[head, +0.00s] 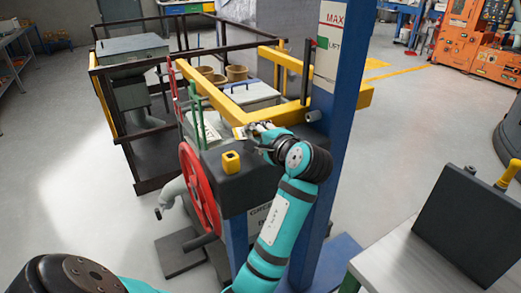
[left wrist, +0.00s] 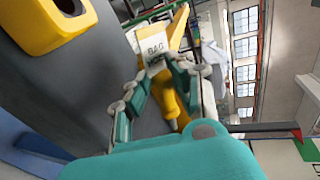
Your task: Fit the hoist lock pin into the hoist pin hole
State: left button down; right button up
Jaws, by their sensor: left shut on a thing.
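My left gripper (head: 262,132) is at the top of the dark grey housing, beside the yellow frame. In the left wrist view its fingers (left wrist: 155,88) are closed around a yellow piece (left wrist: 168,98) with a rounded lower end, which looks like the hoist lock pin. I cannot tell whether this is the hoist pin hole. My right gripper is out of view.
The yellow frame (head: 215,97) and blue post (head: 342,85) stand close around the gripper. A red wheel (head: 200,188) is on the housing's left side. Dark railings (head: 115,110) stand behind. A bench with a black panel (head: 470,220) is at right.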

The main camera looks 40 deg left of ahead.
pick_arm(q)
jog(key=shift+w+d+f+n+g+b, duration=0.3)
jog(key=shift+w+f+n, duration=0.2)
jog(key=shift+n, duration=0.4)
jog(key=shift+r, duration=0.2)
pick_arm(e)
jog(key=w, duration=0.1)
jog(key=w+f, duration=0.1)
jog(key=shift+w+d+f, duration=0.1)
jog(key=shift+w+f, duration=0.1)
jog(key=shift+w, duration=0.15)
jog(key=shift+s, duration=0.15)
pick_arm(q)
jog(key=shift+s, duration=0.1)
jog(key=shift+w+d+n, duration=0.3)
jog(key=shift+w, duration=0.2)
jog(key=shift+w+d+p, duration=0.15)
jog(key=shift+w+d, duration=0.15)
jog(key=shift+w, duration=0.45)
jog(key=shift+w+d+p, duration=0.15)
jog(key=shift+w+d, duration=0.15)
jog(key=shift+w, duration=0.4)
jog(key=shift+w+d+p, duration=0.15)
jog(key=shift+w+d, duration=0.15)
jog(key=shift+w, duration=0.45)
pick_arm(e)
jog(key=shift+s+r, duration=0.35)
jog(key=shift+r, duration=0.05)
